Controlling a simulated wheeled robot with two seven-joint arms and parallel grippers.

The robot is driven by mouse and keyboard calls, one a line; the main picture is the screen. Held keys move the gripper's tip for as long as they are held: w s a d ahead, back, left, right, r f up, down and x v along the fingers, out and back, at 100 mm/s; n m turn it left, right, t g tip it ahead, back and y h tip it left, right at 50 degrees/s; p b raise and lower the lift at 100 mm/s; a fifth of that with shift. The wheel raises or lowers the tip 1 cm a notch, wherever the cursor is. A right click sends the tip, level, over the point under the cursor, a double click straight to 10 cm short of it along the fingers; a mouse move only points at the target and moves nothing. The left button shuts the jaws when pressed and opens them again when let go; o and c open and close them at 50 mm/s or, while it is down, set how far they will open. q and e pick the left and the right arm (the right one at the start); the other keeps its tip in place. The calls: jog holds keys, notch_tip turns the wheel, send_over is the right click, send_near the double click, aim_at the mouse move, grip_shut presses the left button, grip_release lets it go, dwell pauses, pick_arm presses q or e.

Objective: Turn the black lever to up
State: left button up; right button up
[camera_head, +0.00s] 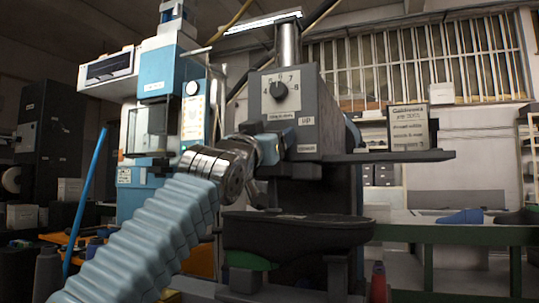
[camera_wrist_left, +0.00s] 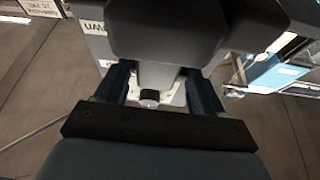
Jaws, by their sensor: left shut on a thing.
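A grey machine head (camera_head: 315,88) stands at the centre of the head view. Its front has a numbered dial, an "up" label (camera_head: 307,121) and a smaller label lower down. My left gripper (camera_head: 268,149) reaches in from the left against the lower front of this head, left of the labels. It also shows in the left wrist view (camera_wrist_left: 158,78), with one finger on each side of a small black lever end (camera_wrist_left: 149,96). The fingers are shut on it. The gripper hides most of the lever in the head view, so its angle is unclear. My right gripper is out of view.
A dark machine base (camera_head: 295,232) lies below the gripper. A side shelf (camera_head: 395,156) with a sign (camera_head: 409,127) juts out to the right. A blue and white machine (camera_head: 160,85) stands behind on the left. A green-edged table (camera_head: 455,234) is at the right.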

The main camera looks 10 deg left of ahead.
pick_arm(q)
jog(key=n+y, duration=0.2)
jog(key=n, duration=0.2)
jog(key=shift+d+b, duration=0.15)
jog(key=shift+b, duration=0.25)
jog(key=n+y, duration=0.1)
jog(key=n, duration=0.2)
jog(key=shift+r+n+y, duration=0.1)
jog(key=shift+n+y, duration=0.3)
jog(key=shift+n+g+y+p, duration=0.4)
jog(key=shift+n+y, duration=0.4)
jog(key=shift+n, duration=0.7)
jog(key=o, duration=0.8)
jog(key=shift+c, duration=0.2)
